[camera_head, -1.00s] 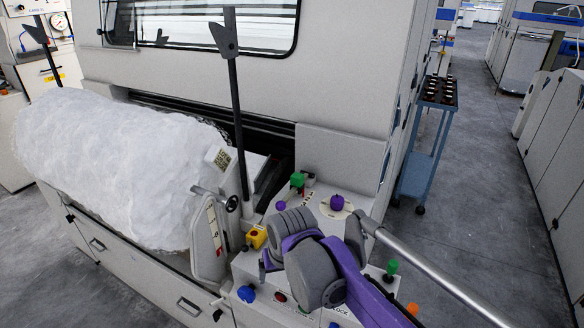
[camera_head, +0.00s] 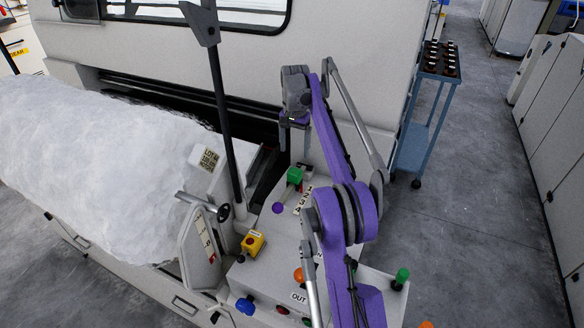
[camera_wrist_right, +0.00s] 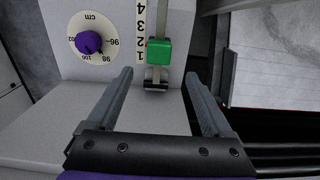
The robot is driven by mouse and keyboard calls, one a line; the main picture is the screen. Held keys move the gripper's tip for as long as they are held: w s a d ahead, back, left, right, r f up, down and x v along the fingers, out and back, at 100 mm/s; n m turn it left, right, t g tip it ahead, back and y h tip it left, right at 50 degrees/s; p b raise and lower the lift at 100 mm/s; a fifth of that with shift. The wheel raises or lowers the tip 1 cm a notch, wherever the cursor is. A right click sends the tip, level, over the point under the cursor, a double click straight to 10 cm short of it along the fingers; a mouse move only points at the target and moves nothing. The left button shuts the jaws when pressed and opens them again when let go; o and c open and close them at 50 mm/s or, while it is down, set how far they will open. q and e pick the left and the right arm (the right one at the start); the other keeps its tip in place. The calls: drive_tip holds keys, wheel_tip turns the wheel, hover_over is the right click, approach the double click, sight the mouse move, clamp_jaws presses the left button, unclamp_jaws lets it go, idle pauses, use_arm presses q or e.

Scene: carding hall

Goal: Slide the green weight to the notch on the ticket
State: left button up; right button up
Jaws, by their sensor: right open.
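The green weight (camera_head: 294,175) sits on a metal beam on top of the grey console. In the right wrist view the green weight (camera_wrist_right: 159,53) is on the beam beside the numbers 1 and 2 of a printed 1-to-4 scale (camera_wrist_right: 140,30). My right gripper (camera_head: 294,139) hangs above the far end of the console. In the wrist view its spread, empty fingers (camera_wrist_right: 159,75) lie either side of the beam line, short of the weight. The ticket (camera_head: 207,158) is a pale card left of the post; its print is too small to read. My left gripper is out of view.
A purple knob on a cm dial (camera_wrist_right: 88,43) stands beside the scale. A dark post (camera_head: 222,110) rises left of the weight. A blue trolley (camera_head: 424,120) stands behind.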

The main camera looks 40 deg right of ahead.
sight(295, 171)
drive_tip(key=f, duration=0.3)
drive_tip(key=f+b, duration=0.1)
drive_tip(key=f, duration=0.4)
drive_tip(key=shift+s+f, duration=0.25)
drive_tip(key=shift+f, duration=0.15)
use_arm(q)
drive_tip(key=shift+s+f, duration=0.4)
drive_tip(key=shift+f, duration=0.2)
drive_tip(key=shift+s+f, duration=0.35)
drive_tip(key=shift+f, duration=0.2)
use_arm(e)
drive_tip(key=shift+f, duration=0.75)
drive_tip(key=shift+c, duration=0.3)
clamp_jaws()
drive_tip(key=shift+a, duration=0.1)
